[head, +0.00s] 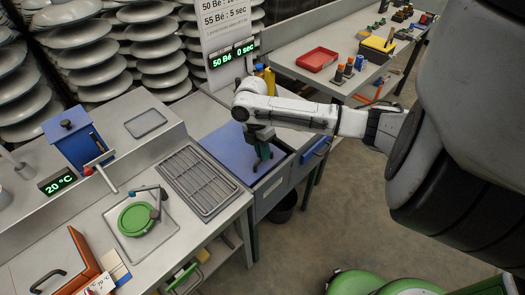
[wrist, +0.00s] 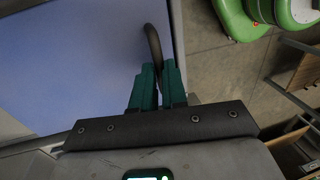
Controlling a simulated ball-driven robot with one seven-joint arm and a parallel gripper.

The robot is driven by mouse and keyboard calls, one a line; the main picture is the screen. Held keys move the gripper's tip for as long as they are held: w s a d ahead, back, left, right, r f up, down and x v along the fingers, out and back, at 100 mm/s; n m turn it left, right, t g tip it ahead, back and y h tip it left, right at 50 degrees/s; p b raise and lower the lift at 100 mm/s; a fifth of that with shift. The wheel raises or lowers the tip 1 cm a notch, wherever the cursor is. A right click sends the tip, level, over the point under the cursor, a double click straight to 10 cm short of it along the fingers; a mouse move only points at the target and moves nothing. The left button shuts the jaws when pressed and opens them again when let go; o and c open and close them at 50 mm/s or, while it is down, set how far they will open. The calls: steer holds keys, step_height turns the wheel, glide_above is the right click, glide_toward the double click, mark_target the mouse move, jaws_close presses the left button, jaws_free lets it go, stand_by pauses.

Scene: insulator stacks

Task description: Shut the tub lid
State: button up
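The blue tub lid (head: 226,146) lies flat or nearly flat within the grey tub's top, between the draining rack and the far bench. I cannot tell whether it is fully seated. It fills the left of the wrist view (wrist: 70,60). A dark curved handle (wrist: 153,42) stands at the lid's right edge in that view. My gripper (wrist: 158,72) has its green fingers close together on either side of the handle, seemingly shut on it. In the head view my gripper (head: 263,152) points down over the lid's right part, and the fingertips are small and dark there.
Left of the tub are a metal rack (head: 199,182), a green round lid (head: 135,219) on a tray and a blue box (head: 78,138). Another bench with a red tray (head: 317,59) stands behind. Floor (head: 330,215) is open at the right front.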

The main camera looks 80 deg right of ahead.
jaws_close()
steer(key=shift+s+a+r+p, duration=0.15)
steer(key=shift+s+a+p, duration=0.1)
steer(key=shift+s+p, duration=0.25)
steer(key=shift+s+a, duration=0.15)
steer(key=shift+s, duration=0.05)
steer(key=shift+f, duration=0.2)
steer(key=o, duration=0.6)
jaws_free()
steer(key=shift+c, duration=0.2)
